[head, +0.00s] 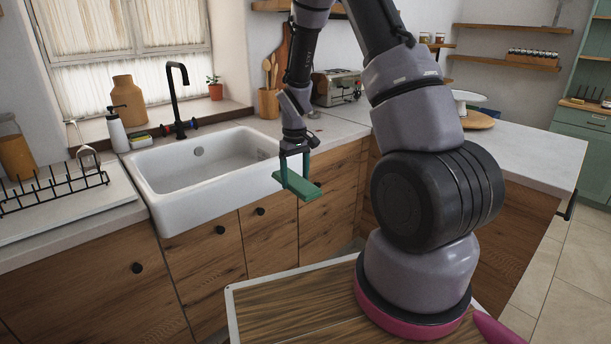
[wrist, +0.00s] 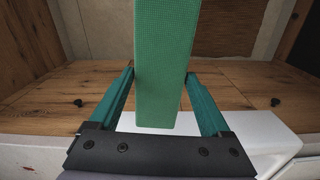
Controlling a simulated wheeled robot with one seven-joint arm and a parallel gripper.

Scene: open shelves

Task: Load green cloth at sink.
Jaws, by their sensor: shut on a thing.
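The green cloth (head: 297,184) is a flat, stiff-looking rectangular piece. My gripper (head: 294,172) is shut on it, with a teal finger on each side. In the head view it hangs in front of the wooden cabinet doors, right of the sink's front corner. The white sink (head: 206,165) is set into the counter at the left, and its basin looks empty. In the wrist view the green cloth (wrist: 166,62) runs up from between my gripper's fingers (wrist: 160,78) and hides part of what is behind it. A white surface (wrist: 250,130) shows at the lower right there.
A black faucet (head: 177,95) stands behind the sink. A soap bottle (head: 117,130) and a small sponge (head: 140,140) stand at its left back corner. A black dish rack (head: 52,190) is on the left counter. A utensil holder (head: 269,103) and a toaster (head: 336,87) stand to the right.

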